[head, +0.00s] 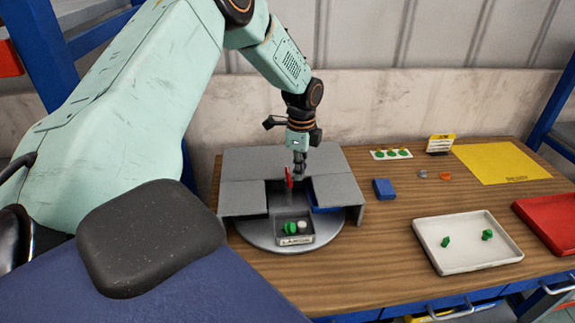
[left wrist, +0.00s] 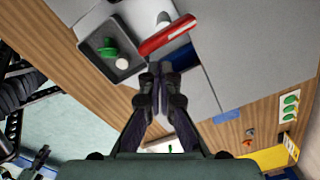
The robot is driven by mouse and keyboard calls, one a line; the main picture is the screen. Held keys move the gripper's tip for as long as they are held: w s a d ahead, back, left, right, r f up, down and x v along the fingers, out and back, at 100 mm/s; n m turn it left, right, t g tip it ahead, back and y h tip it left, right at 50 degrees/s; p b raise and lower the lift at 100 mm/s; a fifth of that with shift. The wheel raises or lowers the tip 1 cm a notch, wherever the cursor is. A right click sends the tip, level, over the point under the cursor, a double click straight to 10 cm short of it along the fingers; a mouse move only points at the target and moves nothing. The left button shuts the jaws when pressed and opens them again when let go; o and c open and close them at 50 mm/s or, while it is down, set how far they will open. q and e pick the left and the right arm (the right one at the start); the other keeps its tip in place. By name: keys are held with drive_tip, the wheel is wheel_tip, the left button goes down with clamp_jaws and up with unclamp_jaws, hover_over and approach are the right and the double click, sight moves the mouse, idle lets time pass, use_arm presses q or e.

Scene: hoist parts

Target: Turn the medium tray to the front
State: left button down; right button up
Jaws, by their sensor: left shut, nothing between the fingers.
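A round grey turntable (head: 262,235) sits under a grey cover (head: 250,160) with a gap at the front. In the gap is a dark grey tray (head: 308,240) holding a green part and a whitish part; its label seems to read LARGE. A blue tray (head: 322,208) shows partly under the cover, to the right; its label is hidden. I cannot tell which tray is the medium one. A red upright handle (head: 289,178) stands near the middle. My left gripper (head: 299,176) is shut and empty, just right of the handle; the left wrist view shows its closed fingertips (left wrist: 168,68) beside the red handle (left wrist: 167,35). My right gripper is out of view.
A white tray (head: 430,242) with green parts and a red tray (head: 550,215) are at right. A blue block (head: 384,188), a card with green knobs (head: 391,154) and a yellow mat (head: 500,163) lie on the wooden table. A wall stands behind.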

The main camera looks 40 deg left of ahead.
sight(289, 191)
use_arm(q)
drive_tip(key=shift+w+a+f, duration=0.1)
drive_tip(key=shift+f, duration=0.05)
wheel_tip(289, 191, down, 2)
drive_tip(key=shift+f+b, duration=0.2)
drive_tip(key=shift+b, duration=0.5)
